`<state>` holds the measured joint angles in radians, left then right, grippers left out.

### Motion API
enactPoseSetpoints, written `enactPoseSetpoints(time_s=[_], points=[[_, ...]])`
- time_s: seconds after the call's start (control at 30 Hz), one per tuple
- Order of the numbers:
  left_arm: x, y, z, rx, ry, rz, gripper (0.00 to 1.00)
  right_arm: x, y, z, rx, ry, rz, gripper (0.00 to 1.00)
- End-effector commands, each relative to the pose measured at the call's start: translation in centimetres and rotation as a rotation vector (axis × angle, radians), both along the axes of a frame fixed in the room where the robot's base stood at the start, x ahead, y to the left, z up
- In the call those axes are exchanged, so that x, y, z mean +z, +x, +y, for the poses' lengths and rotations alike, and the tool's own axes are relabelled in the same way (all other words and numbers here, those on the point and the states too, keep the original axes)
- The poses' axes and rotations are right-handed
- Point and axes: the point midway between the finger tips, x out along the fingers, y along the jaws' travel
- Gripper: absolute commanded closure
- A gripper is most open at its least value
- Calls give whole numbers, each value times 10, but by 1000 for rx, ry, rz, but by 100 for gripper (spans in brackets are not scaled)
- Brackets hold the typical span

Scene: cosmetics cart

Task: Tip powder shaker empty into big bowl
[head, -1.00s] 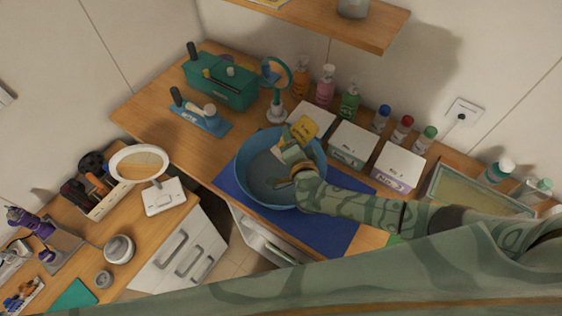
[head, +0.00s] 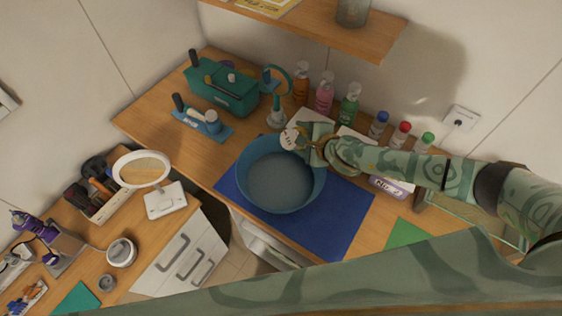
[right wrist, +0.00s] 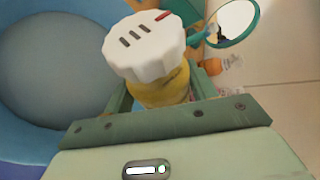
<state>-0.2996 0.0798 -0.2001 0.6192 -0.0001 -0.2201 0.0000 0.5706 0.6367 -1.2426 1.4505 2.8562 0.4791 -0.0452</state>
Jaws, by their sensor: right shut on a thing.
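The big blue bowl (head: 243,192) stands on a dark blue mat (head: 340,222); its grey-blue inside shows no clear powder. My right gripper (head: 304,139) is over the bowl's back right rim, shut on the powder shaker (head: 289,139). In the head view mainly the shaker's white cap shows, pointing left; the fingers hide most of the body. The right wrist view shows the slotted white cap (right wrist: 145,45) and yellow body (right wrist: 163,92) between the fingers, with the bowl (right wrist: 90,25) beside them. My left gripper is not in view.
Pump bottles (head: 324,93) and small capped bottles (head: 378,125) stand along the wall behind. White boxes (head: 390,188) are under my right arm. A round mirror (head: 277,80) and teal case (head: 223,88) stand behind the bowl. The mat's front right is clear.

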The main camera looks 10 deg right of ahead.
Motion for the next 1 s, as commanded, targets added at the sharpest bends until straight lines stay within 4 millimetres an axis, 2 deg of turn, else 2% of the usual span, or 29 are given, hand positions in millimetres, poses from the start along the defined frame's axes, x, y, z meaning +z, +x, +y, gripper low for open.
enactPoseSetpoints(time_s=[0.03, 0.2, 0.37, 0.53, 0.67, 0.8, 1.0], points=[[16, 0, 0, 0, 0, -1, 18, 10, 1, -1, -1, 15, 10, 68], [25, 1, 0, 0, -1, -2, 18, -3, 1, 0, -1, 141, 82, 68], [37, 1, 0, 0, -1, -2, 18, 4, 3, -4, -3, 272, 155, 68], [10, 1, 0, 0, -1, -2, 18, -12, 11, -17, -4, 415, 236, 68], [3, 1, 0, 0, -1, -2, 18, 0, 16, -26, -5, 539, 305, 68], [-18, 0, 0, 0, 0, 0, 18, 5, 22, -34, -4, 677, 382, 68], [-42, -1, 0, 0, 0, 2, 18, 4, 25, -40, -5, 784, 445, 68]])
